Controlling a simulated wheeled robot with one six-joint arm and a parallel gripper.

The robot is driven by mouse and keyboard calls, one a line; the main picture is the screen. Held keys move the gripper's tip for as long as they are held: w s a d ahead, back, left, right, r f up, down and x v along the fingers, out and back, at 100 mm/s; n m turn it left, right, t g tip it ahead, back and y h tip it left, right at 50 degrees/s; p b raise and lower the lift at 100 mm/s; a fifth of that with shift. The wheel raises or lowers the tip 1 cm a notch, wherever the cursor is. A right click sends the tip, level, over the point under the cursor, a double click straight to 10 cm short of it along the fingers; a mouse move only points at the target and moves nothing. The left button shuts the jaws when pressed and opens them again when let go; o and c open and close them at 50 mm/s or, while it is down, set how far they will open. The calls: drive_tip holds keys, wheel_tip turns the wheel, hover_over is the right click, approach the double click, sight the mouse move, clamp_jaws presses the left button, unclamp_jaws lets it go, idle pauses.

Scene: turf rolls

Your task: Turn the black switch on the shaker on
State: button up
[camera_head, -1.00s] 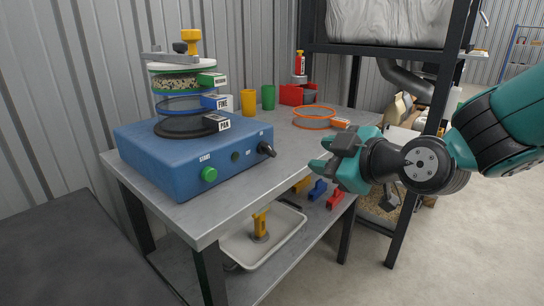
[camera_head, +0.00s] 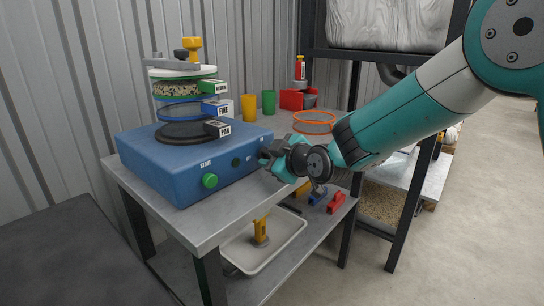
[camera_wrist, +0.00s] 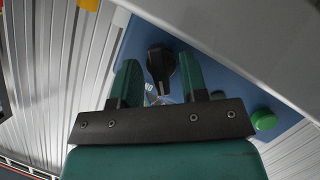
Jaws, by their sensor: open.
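The shaker is a blue box (camera_head: 165,180) on the grey metal table, with a stack of sieves on top and a green START button (camera_head: 210,181) on its front. In the wrist view the black switch (camera_wrist: 160,68) on the shaker's blue front (camera_wrist: 215,88) lies between the two fingers of my gripper (camera_wrist: 158,80). The fingers are apart, with a gap on each side of the switch. In the head view my gripper (camera_head: 268,156) is at the right end of the shaker's front and hides the switch. The green button also shows in the wrist view (camera_wrist: 264,120).
An orange ring sieve (camera_head: 314,122), a yellow cup (camera_head: 249,107) and a green cup (camera_head: 269,101) stand behind on the table (camera_head: 215,217). A white tray (camera_head: 275,255) and coloured blocks lie on the lower shelf. A black shelf frame stands at the right.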

drive_tip(key=shift+w, duration=0.1)
drive_tip(key=c, duration=0.6)
drive_tip(key=shift+w+r+m+g+y, duration=0.1)
drive_tip(key=shift+m+g+y, duration=0.3)
drive_tip(key=shift+m+g, duration=0.55)
drive_tip(key=shift+m+g+y+p, duration=0.45)
drive_tip(key=shift+m+g+y, duration=0.15)
drive_tip(key=shift+m, duration=0.95)
drive_tip(key=o, duration=0.6)
